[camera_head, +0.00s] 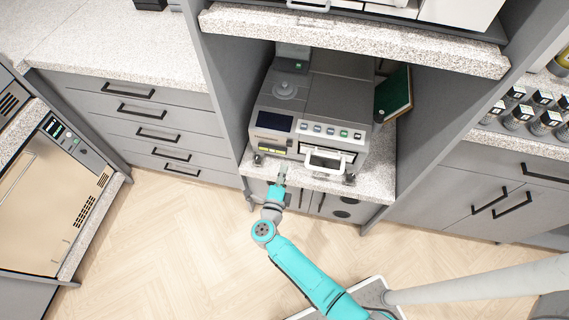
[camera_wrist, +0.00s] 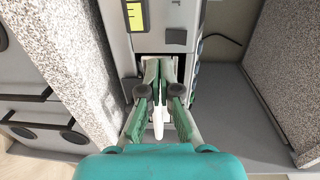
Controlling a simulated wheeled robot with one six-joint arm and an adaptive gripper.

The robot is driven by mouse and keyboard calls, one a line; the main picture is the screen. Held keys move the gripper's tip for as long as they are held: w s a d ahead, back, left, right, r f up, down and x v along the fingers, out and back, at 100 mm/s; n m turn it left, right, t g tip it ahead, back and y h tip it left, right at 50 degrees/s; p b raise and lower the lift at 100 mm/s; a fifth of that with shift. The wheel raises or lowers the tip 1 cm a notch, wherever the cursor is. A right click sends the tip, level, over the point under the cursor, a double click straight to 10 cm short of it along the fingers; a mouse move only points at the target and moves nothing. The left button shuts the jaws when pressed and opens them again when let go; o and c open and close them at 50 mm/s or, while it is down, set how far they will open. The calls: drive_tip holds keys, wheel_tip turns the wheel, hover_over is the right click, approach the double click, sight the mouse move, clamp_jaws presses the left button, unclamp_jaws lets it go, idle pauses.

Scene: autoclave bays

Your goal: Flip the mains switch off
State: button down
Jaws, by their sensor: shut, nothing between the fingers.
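The grey benchtop autoclave (camera_head: 316,100) stands in the middle bay, with a dark screen, a row of buttons and a white front handle (camera_head: 328,158). My gripper (camera_head: 282,170) is at the lower left of its front, close to the bay's front edge. In the wrist view, my gripper (camera_wrist: 164,68) has its green-grey fingers shut and empty, with the tips in front of a dark opening below the yellow label (camera_wrist: 137,16). A white piece shows behind the fingers; I cannot tell what it is. I cannot make out the mains switch; the fingers may hide it.
A speckled shelf (camera_head: 350,40) overhangs the autoclave, and grey side walls close in the bay. A dark green binder (camera_head: 393,95) leans at its right. Drawers (camera_head: 150,115) are at left, another appliance (camera_head: 50,200) at far left, and small bottles (camera_head: 530,115) at right.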

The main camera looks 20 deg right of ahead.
drive_tip(key=f+v, duration=0.1)
drive_tip(key=v, duration=0.5)
drive_tip(key=shift+s+f, duration=0.2)
drive_tip(key=shift+s, duration=0.05)
drive_tip(key=shift+a, duration=0.1)
drive_tip(key=s+d+r+n+y, duration=0.1)
drive_tip(key=s+r+n+y, duration=0.2)
drive_tip(key=s+r+n, duration=0.4)
drive_tip(key=s+d+r+n+y, duration=0.1)
drive_tip(key=s+r+n+y, duration=0.3)
drive_tip(key=s, duration=1.2)
drive_tip(key=s+d+r+n+t+y, duration=0.1)
drive_tip(key=s+d+r+n+y, duration=0.1)
drive_tip(key=s+r+n, duration=0.9)
drive_tip(key=shift+s+r+n+y, duration=0.4)
drive_tip(key=shift+s+n+y, duration=0.25)
drive_tip(key=shift+n, duration=0.95)
